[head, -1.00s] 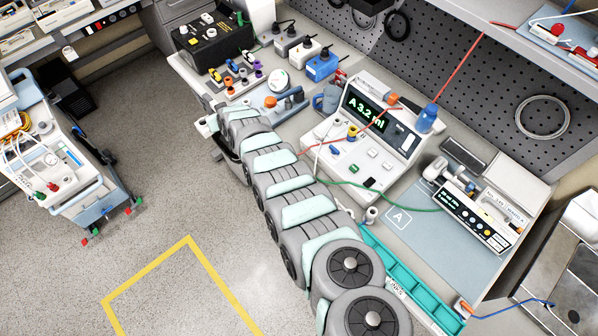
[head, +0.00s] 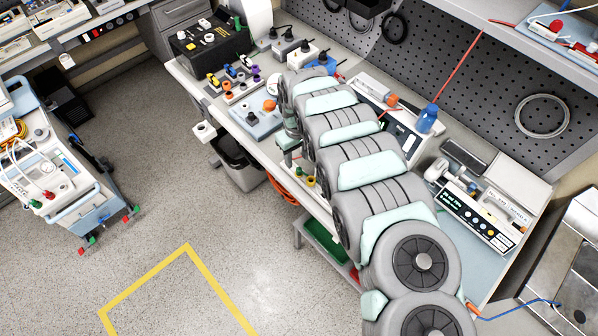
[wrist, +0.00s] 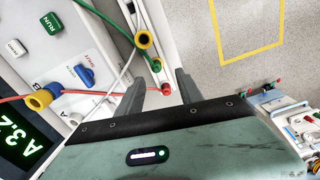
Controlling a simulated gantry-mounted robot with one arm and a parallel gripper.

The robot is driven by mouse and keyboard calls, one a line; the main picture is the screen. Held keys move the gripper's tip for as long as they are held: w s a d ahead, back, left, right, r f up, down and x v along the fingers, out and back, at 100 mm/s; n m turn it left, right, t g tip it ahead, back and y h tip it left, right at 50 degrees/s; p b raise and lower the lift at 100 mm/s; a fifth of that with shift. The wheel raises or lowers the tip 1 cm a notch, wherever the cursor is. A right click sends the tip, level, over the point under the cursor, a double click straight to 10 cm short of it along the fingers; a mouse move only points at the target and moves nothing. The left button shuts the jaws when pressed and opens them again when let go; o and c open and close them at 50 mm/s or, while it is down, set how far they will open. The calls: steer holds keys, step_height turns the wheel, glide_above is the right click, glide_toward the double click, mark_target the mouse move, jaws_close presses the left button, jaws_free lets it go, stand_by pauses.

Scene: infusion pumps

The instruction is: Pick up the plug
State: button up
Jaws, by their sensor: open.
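My gripper (wrist: 160,76) is open in the wrist view, with its two dark fingers apart and nothing held between them. A red plug (wrist: 165,91) and a green plug (wrist: 156,66) lie in line between and just beyond the fingers, near a white edge. A yellow ring-shaped plug (wrist: 143,40) is farther up. On the white pump (wrist: 75,45) at left are a blue plug (wrist: 85,76) and another yellow plug (wrist: 40,99) on a red lead. I cannot tell which plug is meant. In the head view my arm hides the gripper's fingers and most of the pump.
A grey bin (head: 240,163) stands below the bench edge. A trolley (head: 55,170) stands at left. Open floor lies around the yellow line (head: 150,275).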

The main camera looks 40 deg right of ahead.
mark_target(299, 169)
steer(key=shift+s+d+f, duration=0.1)
steer(key=shift+d+f, duration=0.05)
steer(key=shift+f, duration=1.65)
steer(key=shift+s+d+f, duration=0.1)
steer(key=shift+f, duration=1.65)
jaws_close()
